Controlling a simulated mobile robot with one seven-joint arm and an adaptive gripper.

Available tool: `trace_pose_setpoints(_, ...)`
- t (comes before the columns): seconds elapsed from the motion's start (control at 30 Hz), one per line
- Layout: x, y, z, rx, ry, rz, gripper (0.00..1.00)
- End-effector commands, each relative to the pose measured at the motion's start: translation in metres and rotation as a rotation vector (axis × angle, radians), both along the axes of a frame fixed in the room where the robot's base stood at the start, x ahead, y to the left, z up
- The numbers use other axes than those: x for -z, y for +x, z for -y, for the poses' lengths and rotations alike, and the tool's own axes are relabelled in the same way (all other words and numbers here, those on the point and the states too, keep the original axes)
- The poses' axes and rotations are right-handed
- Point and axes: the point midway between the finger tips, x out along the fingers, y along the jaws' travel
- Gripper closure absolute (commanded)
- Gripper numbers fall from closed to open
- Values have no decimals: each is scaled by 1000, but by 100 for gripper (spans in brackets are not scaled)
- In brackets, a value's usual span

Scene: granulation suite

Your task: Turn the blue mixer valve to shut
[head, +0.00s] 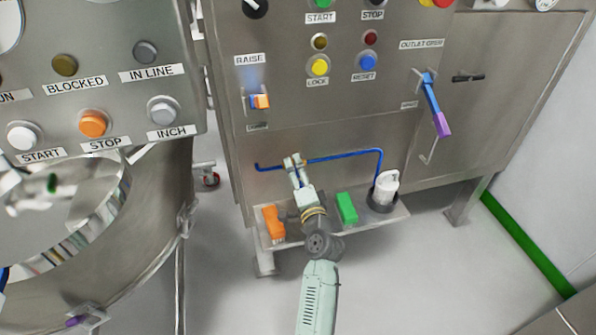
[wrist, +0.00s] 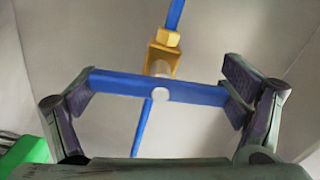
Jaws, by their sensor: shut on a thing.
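The blue mixer valve shows in the wrist view as a flat blue lever (wrist: 118,82) with a pale round pivot at its middle. Behind it is a brass body (wrist: 163,58) on a thin blue pipe. The lever lies crosswise to the pipe, slightly tilted. My gripper (wrist: 160,92) has one finger against each end of the lever and is shut on it. In the head view my gripper (head: 295,161) is at the blue pipe (head: 340,156) low on the steel cabinet front. It hides the valve there.
Below the pipe, a low shelf (head: 390,219) holds an orange object (head: 273,222), a green block (head: 346,208) and a white jug (head: 386,184) in a black holder. A blue and purple lever (head: 431,98) is at the upper right. A steel vessel (head: 120,240) stands left.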

Motion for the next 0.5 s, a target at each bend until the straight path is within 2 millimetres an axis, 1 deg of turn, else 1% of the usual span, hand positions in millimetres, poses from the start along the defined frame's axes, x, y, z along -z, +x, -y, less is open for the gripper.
trace_pose_setpoints(0.03,1,0,4,7,22,-10,37)
trace_pose_setpoints(0.23,2,0,4,7,87,-29,37)
trace_pose_setpoints(0.5,4,-1,3,6,115,-37,37)
